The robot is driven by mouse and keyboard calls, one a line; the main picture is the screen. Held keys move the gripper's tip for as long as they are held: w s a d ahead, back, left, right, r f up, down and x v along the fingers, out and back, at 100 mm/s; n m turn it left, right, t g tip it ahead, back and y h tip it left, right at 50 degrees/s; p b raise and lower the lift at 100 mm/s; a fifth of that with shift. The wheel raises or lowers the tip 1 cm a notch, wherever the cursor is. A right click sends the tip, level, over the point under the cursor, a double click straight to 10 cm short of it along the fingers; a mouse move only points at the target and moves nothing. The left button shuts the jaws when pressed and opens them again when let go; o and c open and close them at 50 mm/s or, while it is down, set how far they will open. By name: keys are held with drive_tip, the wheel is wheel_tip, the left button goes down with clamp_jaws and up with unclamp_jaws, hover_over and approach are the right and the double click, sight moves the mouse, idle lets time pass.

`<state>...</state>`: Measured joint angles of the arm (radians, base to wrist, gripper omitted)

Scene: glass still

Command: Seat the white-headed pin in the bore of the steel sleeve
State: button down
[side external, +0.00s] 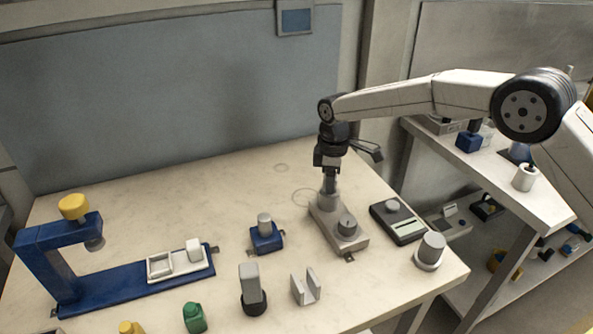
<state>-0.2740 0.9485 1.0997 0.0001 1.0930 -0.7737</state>
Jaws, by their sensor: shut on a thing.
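My gripper (328,175) points straight down over the back end of a grey base plate (341,241) at the right of the table. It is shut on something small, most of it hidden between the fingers. I cannot make out a white head there. Directly below the fingers, a short upright grey steel cylinder (330,198) stands on the plate; it looks like the sleeve. Its bore is not visible, and I cannot tell whether the held thing touches it or is inside it. A round grey knob (347,225) sits on the plate's front part.
A black scale-like device (398,222) and a grey cylinder (430,249) stand to the right. A blue block (266,238), a grey U-bracket (305,288) and a blue press frame (60,262) stand left or in front. The table's back middle is clear.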

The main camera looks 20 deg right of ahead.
drive_tip(key=shift+f, duration=0.4)
idle(0.7)
drive_tip(key=c, duration=0.5)
unclamp_jaws()
drive_tip(key=shift+c, duration=0.2)
drive_tip(key=o, duration=0.5)
drive_tip(key=shift+o, duration=0.2)
drive_tip(key=shift+r, duration=0.1)
drive_tip(key=shift+r, duration=3.8)
